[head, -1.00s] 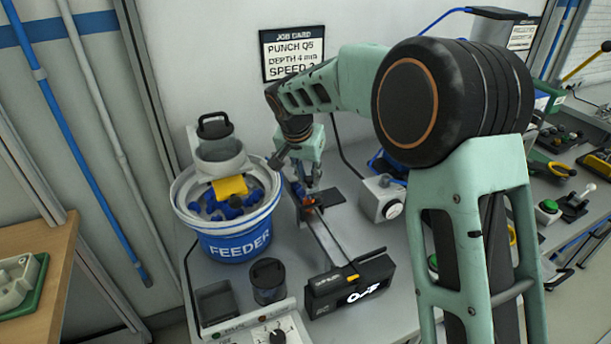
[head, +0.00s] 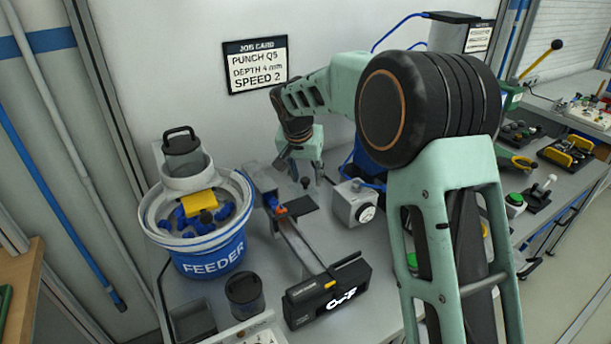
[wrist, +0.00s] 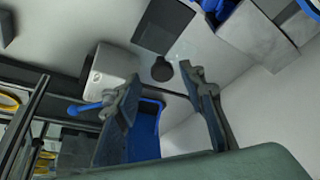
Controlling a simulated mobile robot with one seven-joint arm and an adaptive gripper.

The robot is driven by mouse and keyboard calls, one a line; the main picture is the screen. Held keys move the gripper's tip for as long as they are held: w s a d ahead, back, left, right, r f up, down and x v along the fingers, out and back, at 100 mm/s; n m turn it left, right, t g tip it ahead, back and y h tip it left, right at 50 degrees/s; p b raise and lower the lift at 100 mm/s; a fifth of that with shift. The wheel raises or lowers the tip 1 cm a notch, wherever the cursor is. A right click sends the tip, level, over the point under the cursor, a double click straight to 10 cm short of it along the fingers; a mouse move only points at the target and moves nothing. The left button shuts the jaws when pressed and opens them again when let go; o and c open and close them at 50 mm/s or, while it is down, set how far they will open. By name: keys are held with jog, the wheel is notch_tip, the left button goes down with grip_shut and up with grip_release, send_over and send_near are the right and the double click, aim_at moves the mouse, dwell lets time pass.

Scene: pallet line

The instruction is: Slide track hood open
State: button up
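The track (head: 308,252) is a narrow grey rail running from beside the feeder to a black box with a lit display (head: 327,297). A dark flat plate (head: 297,204) lies beside its far end, next to a small orange and blue part (head: 277,207). I cannot tell for certain which piece is the hood. My gripper (head: 304,176) is over the bench behind the plate, open and empty. A black round knob (head: 305,183) appears near the fingers. In the wrist view the knob (wrist: 162,70) lies beyond the open fingers (wrist: 165,105), apart from them.
The blue feeder bucket (head: 208,262) stands left of the track. A grey box with a round dial (head: 352,204) stands right of the plate, close to my gripper. A dark canister (head: 244,297) is near the front. The wall is close behind.

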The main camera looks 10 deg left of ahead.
jog(key=shift+s, duration=0.1)
jog(key=v, duration=1.2)
